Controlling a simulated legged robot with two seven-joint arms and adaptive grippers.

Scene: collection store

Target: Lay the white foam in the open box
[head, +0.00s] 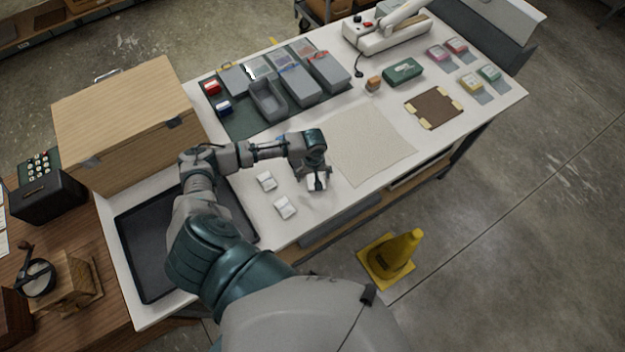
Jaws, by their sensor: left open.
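My left gripper (317,183) points down over the white table, open, with a white piece (313,181) at its fingertips. The gripper partly hides this piece, and I cannot tell whether they touch. Two other small white foam-like pieces lie to its left, one at the back (266,181) and one nearer the front edge (285,208). A grey open box (268,101) stands on the dark green mat (243,121), further back on the table; its inside looks empty. My right gripper is not in view.
A beige cloth (368,145) lies right of my gripper. A black tray (150,250) and a wooden case (130,120) are at left. A yellow cone (405,250) stands on the floor.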

